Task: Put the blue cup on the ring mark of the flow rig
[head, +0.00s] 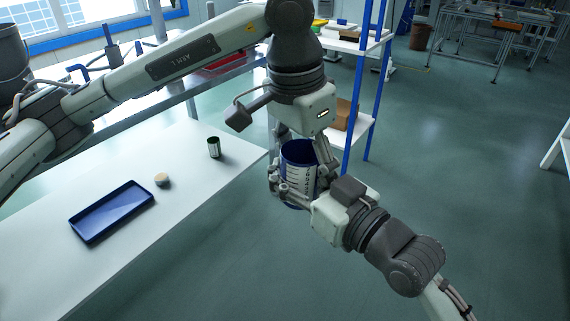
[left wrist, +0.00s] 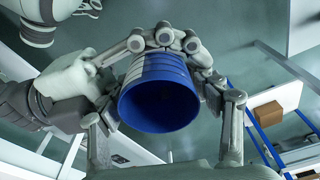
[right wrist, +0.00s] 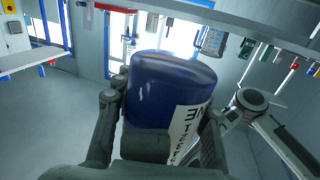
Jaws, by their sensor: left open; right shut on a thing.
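The blue cup (head: 298,152), with a white printed label, is held off the table, mouth up, beyond its right end. My right gripper (head: 291,186) is shut on the cup's side. The right wrist view shows the cup (right wrist: 172,85) between its fingers. My left gripper (head: 304,145) points down from above, its open fingers on either side of the cup's rim. In the left wrist view I look into the cup's mouth (left wrist: 160,106); whether the left fingers touch it I cannot tell. I cannot make out the ring mark in any view.
A white table (head: 165,245) at left carries a blue tray (head: 113,211), a small tan round object (head: 162,180) and a dark green can (head: 214,147). Blue pipework (head: 110,50) stands behind my left arm. A blue-post shelf (head: 372,85) stands behind the grippers.

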